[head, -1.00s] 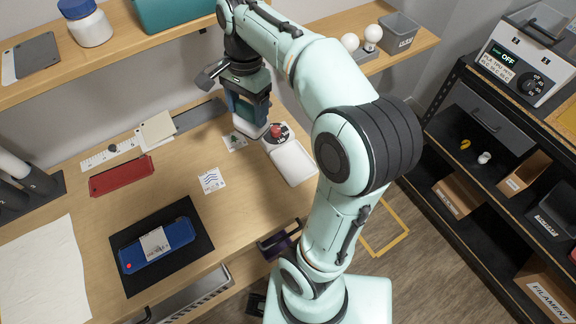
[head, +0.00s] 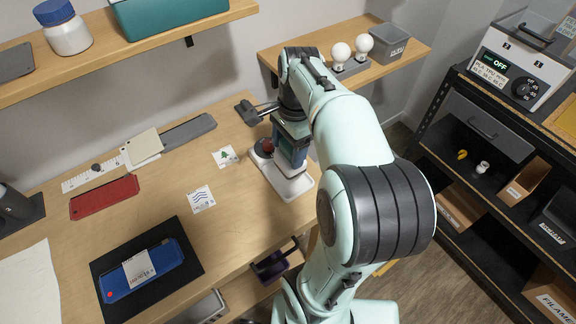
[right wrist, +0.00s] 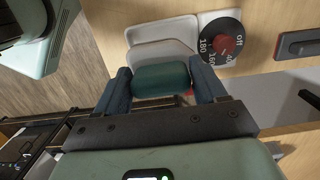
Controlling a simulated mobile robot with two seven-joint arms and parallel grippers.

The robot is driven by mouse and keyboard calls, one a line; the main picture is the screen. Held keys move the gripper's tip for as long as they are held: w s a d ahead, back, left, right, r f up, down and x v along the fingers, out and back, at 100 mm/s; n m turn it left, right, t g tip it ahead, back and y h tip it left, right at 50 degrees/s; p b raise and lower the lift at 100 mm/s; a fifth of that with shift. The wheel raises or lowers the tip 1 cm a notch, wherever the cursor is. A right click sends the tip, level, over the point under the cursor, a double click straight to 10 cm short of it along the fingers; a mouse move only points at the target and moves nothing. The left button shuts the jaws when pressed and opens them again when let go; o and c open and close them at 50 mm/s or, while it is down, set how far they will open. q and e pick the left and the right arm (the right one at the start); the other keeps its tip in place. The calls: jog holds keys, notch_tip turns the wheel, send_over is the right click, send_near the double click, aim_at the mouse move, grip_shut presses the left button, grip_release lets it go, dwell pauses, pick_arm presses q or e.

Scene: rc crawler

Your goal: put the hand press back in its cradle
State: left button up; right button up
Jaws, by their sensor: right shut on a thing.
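The hand press, with a green handle (right wrist: 162,79) and a pale base (right wrist: 160,52), is in my right gripper. The gripper's blue fingers (right wrist: 165,84) are shut on the handle in the right wrist view. In the head view my right gripper (head: 291,150) points down over the cradle. The cradle is a white tray (head: 296,188) on the desk; its far rim shows in the right wrist view (right wrist: 160,28). The press is over or in the cradle; I cannot tell whether its base touches it. My left gripper is out of view.
A black dial with a red knob (head: 265,148) adjoins the cradle. Two printed cards (head: 201,199) lie left of it. A red case (head: 104,197) and a blue case (head: 142,269) on a black mat lie farther left. Bulbs and a grey bin (head: 388,43) stand on a shelf behind.

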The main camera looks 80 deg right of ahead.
aim_at(288, 164)
jog(key=shift+f+b, duration=0.55)
jog(key=shift+f, duration=2.6)
jog(key=shift+f, duration=0.15)
jog(key=o, duration=1)
jog(key=shift+o, duration=0.2)
jog(key=r+p, duration=0.1)
jog(key=r, duration=0.7)
jog(key=s+d+r+p, duration=0.1)
jog(key=r, duration=0.3)
jog(key=shift+r+p, duration=0.15)
jog(key=shift+p, duration=0.15)
